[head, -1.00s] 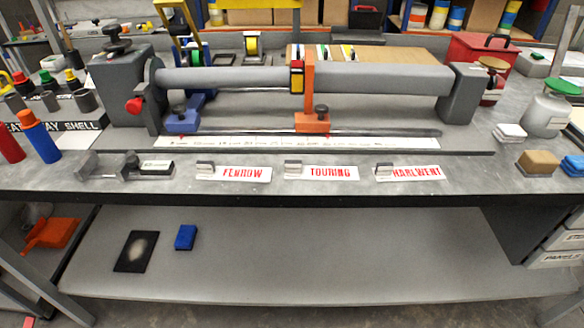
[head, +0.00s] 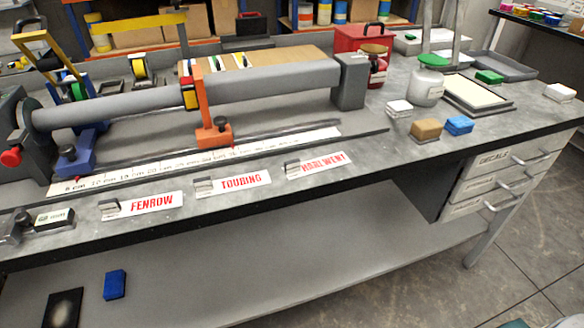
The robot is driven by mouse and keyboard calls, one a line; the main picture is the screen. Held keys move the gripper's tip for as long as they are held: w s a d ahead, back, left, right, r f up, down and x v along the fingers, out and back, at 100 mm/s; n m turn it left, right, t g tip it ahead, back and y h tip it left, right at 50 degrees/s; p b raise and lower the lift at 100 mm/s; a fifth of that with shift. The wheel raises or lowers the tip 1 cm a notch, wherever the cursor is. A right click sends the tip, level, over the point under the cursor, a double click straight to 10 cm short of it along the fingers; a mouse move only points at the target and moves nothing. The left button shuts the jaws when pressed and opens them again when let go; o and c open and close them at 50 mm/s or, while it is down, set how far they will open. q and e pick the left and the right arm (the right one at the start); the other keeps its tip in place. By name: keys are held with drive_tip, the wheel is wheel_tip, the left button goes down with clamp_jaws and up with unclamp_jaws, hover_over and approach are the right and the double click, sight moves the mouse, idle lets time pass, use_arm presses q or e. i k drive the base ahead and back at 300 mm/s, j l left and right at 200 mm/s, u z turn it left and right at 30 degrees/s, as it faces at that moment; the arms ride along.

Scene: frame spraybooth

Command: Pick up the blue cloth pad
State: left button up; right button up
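A blue pad (head: 459,125) lies on the right part of the bench top, just right of a tan block (head: 426,130). A second, darker blue block (head: 115,285) lies on the lower shelf at the lower left, beside a black plate with a pale smudge (head: 65,308). I cannot tell by texture which of the two blue things is cloth. Neither of my grippers is in view.
White pads (head: 399,108), a green-lidded jar (head: 428,84), a green block (head: 489,77) and a framed tray (head: 477,95) stand around the bench's right part. A long grey tube (head: 180,100) fills the left. Drawers (head: 495,180) hang under the right end.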

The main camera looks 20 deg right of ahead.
sight(459, 125)
drive_tip(key=z, duration=1.6)
